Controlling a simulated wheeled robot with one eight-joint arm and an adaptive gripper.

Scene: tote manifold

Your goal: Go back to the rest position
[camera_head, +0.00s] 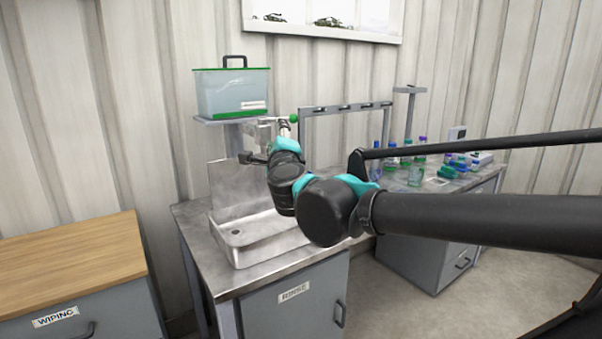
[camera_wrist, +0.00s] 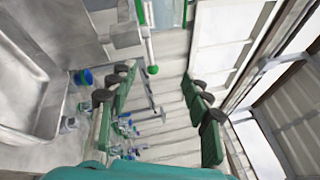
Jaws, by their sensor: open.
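My gripper (camera_wrist: 158,108) shows in the wrist view with its two fingers wide apart and nothing between them. In the head view my arm reaches in from the right, and its wrist is over the steel sink (camera_head: 240,250). The gripper end there is small and partly hidden by my wrist, near a lever with a green ball knob (camera_head: 294,118). The green knob (camera_wrist: 152,70) also shows in the wrist view beyond the fingers, apart from them. A clear tote (camera_head: 232,97) with a green lid and dark handle stands on a raised shelf behind the sink.
A grey rack frame (camera_head: 345,109) stands behind my wrist. Several bottles and blue- and green-capped vessels (camera_head: 420,160) stand on the right counter. A wood-topped cabinet (camera_head: 70,252) labelled WIPING is at the left. Floor shows at the lower right.

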